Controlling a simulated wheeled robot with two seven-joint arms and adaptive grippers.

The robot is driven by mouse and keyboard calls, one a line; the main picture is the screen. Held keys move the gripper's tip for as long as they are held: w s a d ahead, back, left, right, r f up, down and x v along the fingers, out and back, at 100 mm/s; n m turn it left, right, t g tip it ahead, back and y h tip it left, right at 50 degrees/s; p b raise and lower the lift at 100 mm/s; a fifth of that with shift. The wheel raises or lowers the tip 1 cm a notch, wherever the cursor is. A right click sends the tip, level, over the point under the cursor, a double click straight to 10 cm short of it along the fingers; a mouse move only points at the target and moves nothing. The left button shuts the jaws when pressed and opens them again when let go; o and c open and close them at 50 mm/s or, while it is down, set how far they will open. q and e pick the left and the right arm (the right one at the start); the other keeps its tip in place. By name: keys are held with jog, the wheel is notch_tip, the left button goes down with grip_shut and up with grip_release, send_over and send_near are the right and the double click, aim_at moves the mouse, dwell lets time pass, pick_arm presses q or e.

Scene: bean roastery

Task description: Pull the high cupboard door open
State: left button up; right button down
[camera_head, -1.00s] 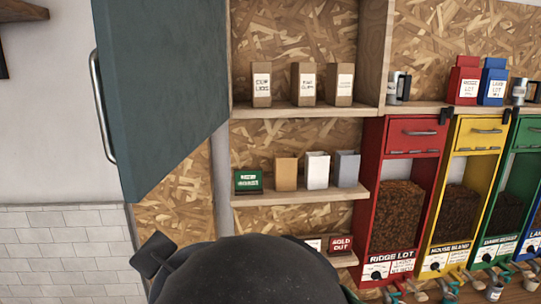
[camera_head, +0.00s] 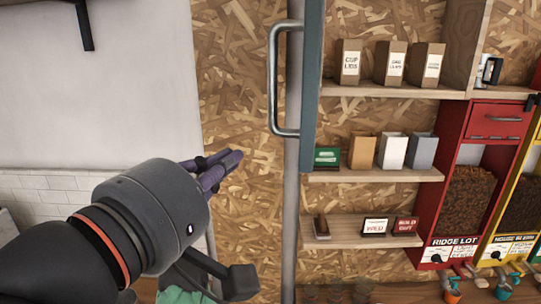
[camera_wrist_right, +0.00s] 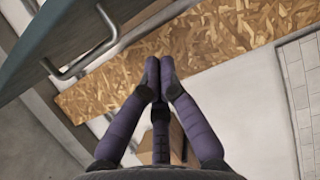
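The high cupboard door (camera_head: 313,85) is teal and stands open, seen almost edge-on in the head view, left of the shelves. Its grey bar handle (camera_head: 276,85) is on the left-facing side. My right gripper (camera_head: 228,166) is below and left of the handle, apart from it. In the right wrist view its purple fingers (camera_wrist_right: 160,75) are drawn together with nothing between them. That view also shows the door (camera_wrist_right: 70,30) and its handle (camera_wrist_right: 85,62) at upper left, clear of the fingers. My left gripper is not in view.
Shelves (camera_head: 375,176) with small boxes and signs are right of the door. A red bean dispenser (camera_head: 497,120) and a yellow one stand farther right. A bare chipboard panel (camera_head: 240,80) and a white wall (camera_head: 130,90) lie to the left. A dark bracket (camera_head: 84,25) hangs at upper left.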

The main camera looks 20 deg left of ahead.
jog(key=w+d+p, duration=0.3)
jog(key=w+d, duration=0.2)
jog(key=w, duration=0.3)
jog(key=shift+w, duration=0.25)
